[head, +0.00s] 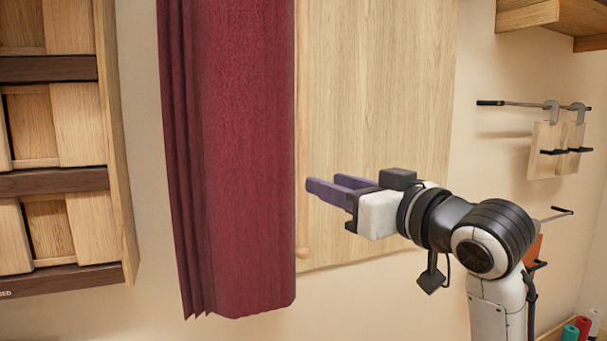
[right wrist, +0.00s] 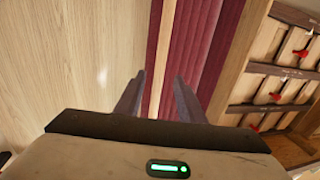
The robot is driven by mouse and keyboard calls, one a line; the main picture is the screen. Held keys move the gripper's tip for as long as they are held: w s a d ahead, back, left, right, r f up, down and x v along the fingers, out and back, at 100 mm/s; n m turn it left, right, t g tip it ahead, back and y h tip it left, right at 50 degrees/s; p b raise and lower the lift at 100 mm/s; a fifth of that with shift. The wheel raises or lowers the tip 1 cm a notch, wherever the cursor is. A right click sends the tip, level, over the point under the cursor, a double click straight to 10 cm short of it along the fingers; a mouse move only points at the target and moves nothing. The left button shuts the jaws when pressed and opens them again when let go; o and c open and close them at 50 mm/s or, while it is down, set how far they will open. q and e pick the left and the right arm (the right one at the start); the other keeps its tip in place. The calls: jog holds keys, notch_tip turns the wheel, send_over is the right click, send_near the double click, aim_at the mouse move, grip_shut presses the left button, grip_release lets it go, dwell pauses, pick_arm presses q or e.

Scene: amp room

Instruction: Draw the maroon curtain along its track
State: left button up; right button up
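The maroon curtain (head: 245,150) hangs in front of the wall, left of centre in the head view, with tight folds along its left side. A slim pale wooden rod (head: 302,130) runs down its right edge. My right gripper (head: 323,184) is just right of that edge, fingers pointing at it, open and empty. In the right wrist view, the two fingers (right wrist: 160,76) stand apart, with the pale rod and a strip of curtain (right wrist: 196,45) seen beyond the gap. Contact with the rod cannot be told. The track is out of view, and so is my left gripper.
A light wooden panel (head: 385,90) is on the wall behind the gripper. A wooden shelf unit (head: 117,150) stands left of the curtain. Hooks with hanging wooden plates (head: 546,148) and a shelf (head: 550,14) are at the right. Bare wall lies below the panel.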

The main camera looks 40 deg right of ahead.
jog(key=w+p, duration=0.1)
jog(key=w, duration=0.8)
jog(key=shift+d, duration=0.2)
jog(key=shift+c, duration=0.5)
grip_shut()
